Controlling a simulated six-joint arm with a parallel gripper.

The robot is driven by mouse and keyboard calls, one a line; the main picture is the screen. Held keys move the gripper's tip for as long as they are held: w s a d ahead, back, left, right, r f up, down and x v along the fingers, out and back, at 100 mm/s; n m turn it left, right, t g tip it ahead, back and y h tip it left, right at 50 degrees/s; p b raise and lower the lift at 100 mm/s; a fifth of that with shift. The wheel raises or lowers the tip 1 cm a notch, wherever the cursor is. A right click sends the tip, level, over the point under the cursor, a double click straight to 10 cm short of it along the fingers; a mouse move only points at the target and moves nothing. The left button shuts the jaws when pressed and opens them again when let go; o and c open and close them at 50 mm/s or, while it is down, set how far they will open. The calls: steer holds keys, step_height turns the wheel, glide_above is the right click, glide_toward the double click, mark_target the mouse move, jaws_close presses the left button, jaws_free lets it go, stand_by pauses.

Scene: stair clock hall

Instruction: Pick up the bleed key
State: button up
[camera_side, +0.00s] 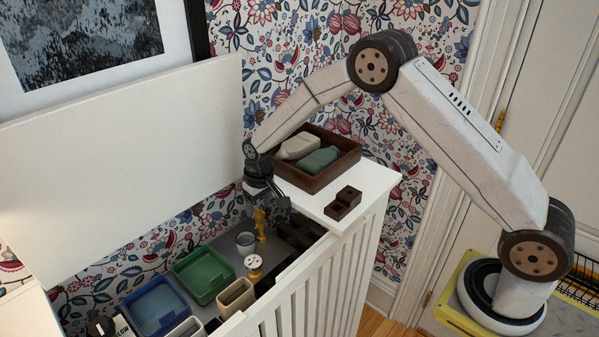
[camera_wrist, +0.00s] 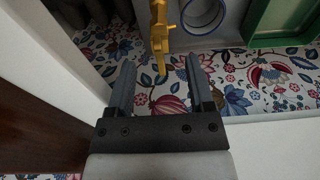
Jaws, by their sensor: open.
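A yellow, brass-like piece (camera_side: 260,224) stands upright inside the open radiator cover, just below my gripper (camera_side: 270,203). It may be the bleed key, but its shape is too small to be sure. In the wrist view the yellow piece (camera_wrist: 160,36) shows at the top, just beyond the gap between my fingertips (camera_wrist: 159,72). My gripper is open, its two fingers apart with nothing between them. Its contact with the yellow piece cannot be told in the side view.
A blue-grey cup (camera_side: 246,242), a white round-topped knob (camera_side: 253,263), a green tray (camera_side: 203,273), a blue tray (camera_side: 157,307) and a beige box (camera_side: 236,297) are nearby. A brown tray (camera_side: 345,165) and stepped block (camera_side: 342,204) sit on the white top (camera_side: 378,178).

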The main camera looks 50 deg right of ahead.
mark_target(259, 214)
steer(key=shift+w+f, duration=0.2)
steer(key=shift+f, duration=1.65)
jaws_close()
